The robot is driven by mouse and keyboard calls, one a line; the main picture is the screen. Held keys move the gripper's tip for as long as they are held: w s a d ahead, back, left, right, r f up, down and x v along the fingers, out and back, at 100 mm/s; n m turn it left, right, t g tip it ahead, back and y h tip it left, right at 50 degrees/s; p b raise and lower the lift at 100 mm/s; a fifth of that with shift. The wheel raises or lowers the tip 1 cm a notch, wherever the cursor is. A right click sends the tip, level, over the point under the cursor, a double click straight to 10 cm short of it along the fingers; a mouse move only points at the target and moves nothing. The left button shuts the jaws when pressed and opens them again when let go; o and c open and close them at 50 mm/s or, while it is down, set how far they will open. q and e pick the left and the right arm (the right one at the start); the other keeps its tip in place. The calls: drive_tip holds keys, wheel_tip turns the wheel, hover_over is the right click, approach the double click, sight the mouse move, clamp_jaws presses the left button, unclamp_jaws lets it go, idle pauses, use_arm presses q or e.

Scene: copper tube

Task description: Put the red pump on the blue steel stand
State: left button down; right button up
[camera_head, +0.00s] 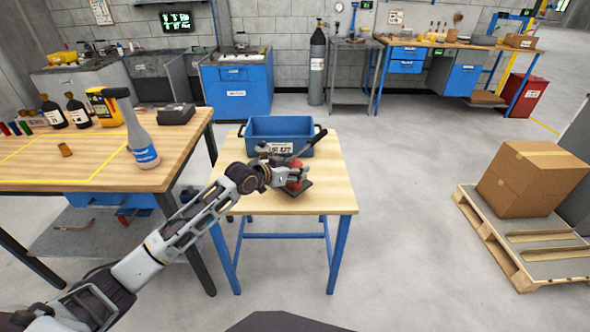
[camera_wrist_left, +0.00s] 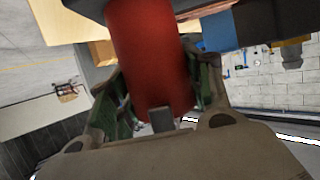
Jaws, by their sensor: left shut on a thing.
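The red pump (camera_head: 296,186) is over the wooden top of the blue-legged stand (camera_head: 335,197), in front of a blue crate. It has a dark base plate and a lever with a dark grip pointing back and right. My left gripper (camera_head: 290,174) is shut around its red body and hides part of it. In the left wrist view the red cylinder (camera_wrist_left: 148,60) fills the middle, between the fingers (camera_wrist_left: 160,112). I cannot tell whether the base plate touches the stand's top. My right gripper is not in view.
The blue crate (camera_head: 262,127) takes up the back of the stand. A workbench (camera_head: 105,172) at left carries a grey bottle (camera_head: 142,140), dark bottles and a black box (camera_head: 176,114). A cardboard box (camera_head: 530,180) sits on a pallet at right. The stand's front top is bare.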

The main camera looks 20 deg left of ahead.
use_arm(q)
drive_tip(key=shift+f, duration=0.35)
drive_tip(key=shift+w+f+b, duration=0.1)
drive_tip(key=shift+f+b, duration=0.3)
drive_tip(key=shift+f, duration=0.7)
drive_tip(key=c, duration=1)
unclamp_jaws()
drive_tip(key=shift+f, duration=0.4)
drive_tip(key=o, duration=0.4)
drive_tip(key=shift+s+r, duration=0.1)
drive_tip(key=shift+s, duration=0.1)
drive_tip(key=shift+c, duration=0.2)
drive_tip(key=shift+s+a, duration=0.1)
drive_tip(key=shift+s, duration=0.1)
drive_tip(key=shift+s+a+r, duration=0.3)
drive_tip(key=shift+s, duration=0.15)
drive_tip(key=p+v, duration=0.2)
drive_tip(key=v, duration=0.8)
drive_tip(key=shift+s, duration=0.15)
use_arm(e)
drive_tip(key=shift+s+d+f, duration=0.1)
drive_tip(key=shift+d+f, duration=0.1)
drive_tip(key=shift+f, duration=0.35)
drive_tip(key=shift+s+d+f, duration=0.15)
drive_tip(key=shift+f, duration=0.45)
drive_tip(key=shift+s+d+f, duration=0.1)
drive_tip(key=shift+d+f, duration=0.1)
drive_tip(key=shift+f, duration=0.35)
